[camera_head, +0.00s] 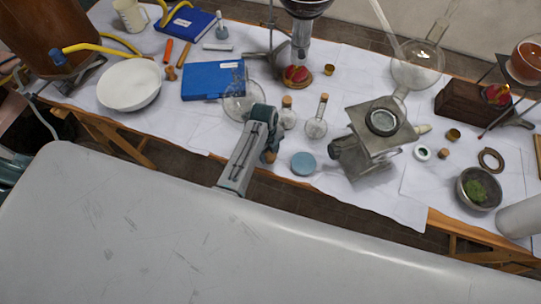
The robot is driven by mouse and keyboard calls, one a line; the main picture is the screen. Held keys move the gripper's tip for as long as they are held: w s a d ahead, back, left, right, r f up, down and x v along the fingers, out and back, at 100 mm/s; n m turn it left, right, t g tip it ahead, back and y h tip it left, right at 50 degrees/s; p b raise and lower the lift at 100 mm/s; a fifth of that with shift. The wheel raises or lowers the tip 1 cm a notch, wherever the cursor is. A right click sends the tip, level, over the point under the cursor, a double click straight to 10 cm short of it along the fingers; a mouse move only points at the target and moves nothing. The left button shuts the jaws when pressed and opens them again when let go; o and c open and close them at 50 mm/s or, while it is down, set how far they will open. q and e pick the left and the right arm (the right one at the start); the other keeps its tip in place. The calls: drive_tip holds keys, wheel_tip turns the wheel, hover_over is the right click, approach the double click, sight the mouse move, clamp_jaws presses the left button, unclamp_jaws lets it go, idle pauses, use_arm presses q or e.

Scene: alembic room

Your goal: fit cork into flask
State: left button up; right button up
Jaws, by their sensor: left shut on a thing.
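My left gripper (269,148) is over the front edge of the table, left of the blue lid. It is shut on a small brown thing (270,156) that looks like a cork and is mostly hidden by the gripper. Two small clear flasks stand behind and to the right of the gripper: one flask (288,119) with a brown top, and one flask (316,128) with a tall neck and a brown top. A loose cork (443,153) stands on the right of the table. My right gripper is not in view.
A grey metal apparatus (370,150) stands right of the blue lid (303,163). A blue book (212,80), a white bowl (128,86) and a round glass dish (240,106) lie to the left. A bowl of green matter (479,190) is at the right.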

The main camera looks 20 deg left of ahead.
sight(270, 156)
use_arm(q)
drive_tip(key=shift+r+p, duration=0.5)
drive_tip(key=shift+r, duration=1.1)
drive_tip(key=shift+f, duration=0.1)
